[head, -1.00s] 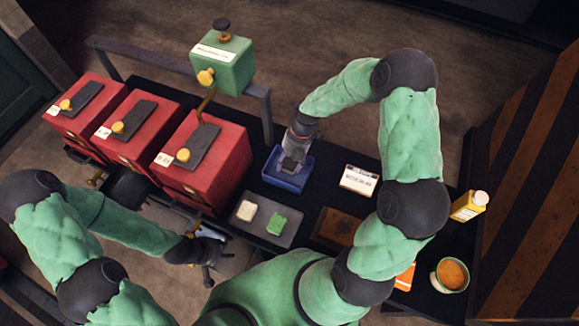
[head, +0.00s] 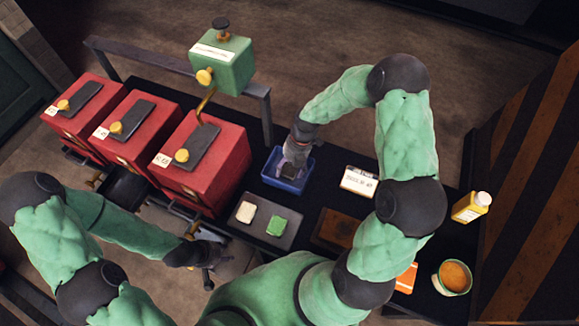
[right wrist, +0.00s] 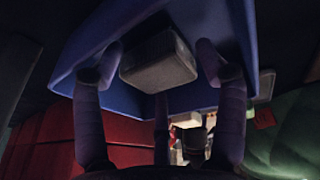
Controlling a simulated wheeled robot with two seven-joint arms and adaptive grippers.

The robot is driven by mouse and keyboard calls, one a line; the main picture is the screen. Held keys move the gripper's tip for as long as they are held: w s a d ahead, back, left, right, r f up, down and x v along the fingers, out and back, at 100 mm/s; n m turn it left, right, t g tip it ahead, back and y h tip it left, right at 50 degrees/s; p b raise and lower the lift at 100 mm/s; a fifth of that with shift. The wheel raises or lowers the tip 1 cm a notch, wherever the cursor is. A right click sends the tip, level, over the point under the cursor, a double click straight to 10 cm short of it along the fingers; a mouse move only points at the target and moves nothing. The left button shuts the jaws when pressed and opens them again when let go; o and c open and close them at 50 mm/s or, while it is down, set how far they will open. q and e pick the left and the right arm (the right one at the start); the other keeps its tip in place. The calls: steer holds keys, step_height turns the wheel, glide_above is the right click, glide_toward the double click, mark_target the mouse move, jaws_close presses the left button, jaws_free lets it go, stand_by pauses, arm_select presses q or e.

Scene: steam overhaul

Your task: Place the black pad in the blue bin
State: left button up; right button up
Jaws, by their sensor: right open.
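The black pad (head: 289,172), a small dark block, is inside the blue bin (head: 270,178) on the black bench. My right gripper (head: 294,160) reaches down into the bin from above, right over the pad. In the right wrist view the pad (right wrist: 158,62) lies between the spread fingers, against the blue bin (right wrist: 75,58). The fingers are open, with gaps beside the pad. My left gripper (head: 212,258) hangs at the lower left, away from the bin. Its fingers are too small and dark to read.
A dark tray (head: 288,212) with a cream block (head: 246,211) and a green block (head: 277,226) is in front of the bin. Red boxes (head: 215,178) stand to the left. A white label card (head: 359,182), yellow bottle (head: 471,207) and orange-filled cup (head: 453,277) are to the right.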

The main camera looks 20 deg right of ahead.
steer(key=p+v, duration=0.3)
steer(key=v, duration=0.9)
steer(key=shift+p, duration=0.35)
